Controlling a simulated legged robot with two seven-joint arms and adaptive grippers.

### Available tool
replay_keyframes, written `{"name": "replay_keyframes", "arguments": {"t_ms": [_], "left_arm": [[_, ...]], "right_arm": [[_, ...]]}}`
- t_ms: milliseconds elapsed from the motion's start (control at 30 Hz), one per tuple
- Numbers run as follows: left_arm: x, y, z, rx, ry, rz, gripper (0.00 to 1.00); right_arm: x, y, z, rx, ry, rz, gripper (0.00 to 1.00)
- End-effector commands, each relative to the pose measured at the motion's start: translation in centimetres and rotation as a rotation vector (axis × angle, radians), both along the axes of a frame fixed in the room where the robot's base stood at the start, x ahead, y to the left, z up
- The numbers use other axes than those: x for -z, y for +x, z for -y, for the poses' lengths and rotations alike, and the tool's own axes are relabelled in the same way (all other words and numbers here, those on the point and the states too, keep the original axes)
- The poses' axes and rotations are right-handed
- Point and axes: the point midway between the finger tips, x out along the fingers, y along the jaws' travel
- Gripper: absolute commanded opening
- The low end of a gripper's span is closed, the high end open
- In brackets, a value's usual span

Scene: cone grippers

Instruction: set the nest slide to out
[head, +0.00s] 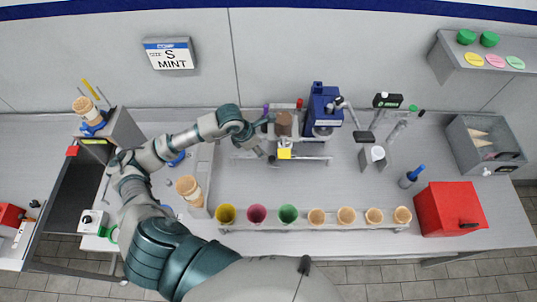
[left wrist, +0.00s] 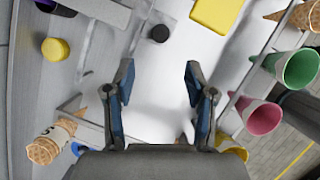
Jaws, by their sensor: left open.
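I take the nest slide to be the part with a yellow block (head: 284,153) on the low rail fixture (head: 310,160) in front of the blue press, but no label confirms this. The yellow block also shows at the top of the left wrist view (left wrist: 213,13). A round black knob (left wrist: 158,33) sits beside it, ahead of my fingertips. My left gripper (head: 262,138) is just left of the fixture. In the left wrist view its two fingers (left wrist: 160,68) are wide apart with nothing between them. My right gripper is not in view.
A blue press (head: 322,108) stands behind the fixture. A row of coloured cups and cones (head: 288,214) lines the table front. A stack of cones (head: 187,187) stands near my left arm. A red box (head: 450,208) is at the right. The table centre is clear.

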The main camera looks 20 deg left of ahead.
Motion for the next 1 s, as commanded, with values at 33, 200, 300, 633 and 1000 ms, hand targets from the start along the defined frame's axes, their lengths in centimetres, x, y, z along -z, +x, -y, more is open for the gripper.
{"name": "replay_keyframes", "arguments": {"t_ms": [33,200,300,633,1000], "left_arm": [[1.0,0.3,0.4,-0.001,-0.004,-0.004,0.55],[4.8,1.3,1.1,0.000,-0.006,-0.003,0.55],[6.7,1.9,1.4,-0.002,-0.008,-0.003,0.55],[9.6,2.9,2.2,0.000,-0.007,0.001,0.55],[9.6,2.9,2.4,-0.001,-0.003,0.001,0.25]], "right_arm": [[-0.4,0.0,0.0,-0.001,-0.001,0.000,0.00],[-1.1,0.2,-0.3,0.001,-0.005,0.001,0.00],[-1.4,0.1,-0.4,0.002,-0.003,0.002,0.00],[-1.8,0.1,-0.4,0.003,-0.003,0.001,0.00],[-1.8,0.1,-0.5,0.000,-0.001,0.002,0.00]]}}
